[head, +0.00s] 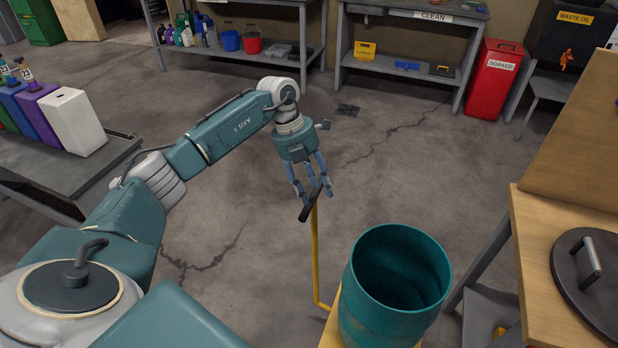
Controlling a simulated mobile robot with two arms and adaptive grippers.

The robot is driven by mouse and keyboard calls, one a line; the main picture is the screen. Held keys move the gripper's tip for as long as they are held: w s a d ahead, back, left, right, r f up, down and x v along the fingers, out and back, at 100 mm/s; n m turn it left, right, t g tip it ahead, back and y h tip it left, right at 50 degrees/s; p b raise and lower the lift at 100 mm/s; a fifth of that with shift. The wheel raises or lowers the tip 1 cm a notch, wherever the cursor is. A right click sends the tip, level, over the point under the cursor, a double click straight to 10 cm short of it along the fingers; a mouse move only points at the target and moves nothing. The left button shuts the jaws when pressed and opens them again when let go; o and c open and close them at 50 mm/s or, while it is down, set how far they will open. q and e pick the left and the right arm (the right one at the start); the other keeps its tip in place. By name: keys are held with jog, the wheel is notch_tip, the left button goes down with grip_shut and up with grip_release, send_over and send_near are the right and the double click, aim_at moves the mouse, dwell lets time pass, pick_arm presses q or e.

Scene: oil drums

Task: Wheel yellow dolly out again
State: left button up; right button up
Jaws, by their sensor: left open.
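The yellow dolly (316,262) is at the lower middle, with a thin upright post and a black grip (311,202) across its top. A teal open-topped drum (395,285) stands upright on its base and looks empty inside as far as I see. The drum hides most of the base, and the frame's bottom edge cuts it off. My left gripper (314,190) is open, pointing down at the black grip, with its fingers at or just above it. I cannot tell whether they touch it. My right gripper is not in view.
A wooden bench (540,235) with a dark round lid (590,280) stands close to the drum's right. A dark table (60,165) with coloured containers is at left. Shelves and a red SOAKED bin (490,80) line the back. The cracked floor between is clear.

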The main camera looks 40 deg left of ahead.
pick_arm(q)
jog(key=a+r+y, duration=0.1)
jog(key=a+r, duration=0.1)
jog(key=a, duration=0.2)
jog(key=shift+n+g, duration=0.3)
jog(key=shift+g, duration=0.1)
jog(key=x, duration=0.3)
jog(key=p+x, duration=0.1)
jog(key=x, duration=0.3)
jog(key=s+p+x, duration=0.1)
jog(key=x, duration=0.2)
jog(key=shift+a+f, duration=0.1)
jog(key=shift+f, duration=0.15)
jog(key=shift+c, duration=0.5)
grip_shut()
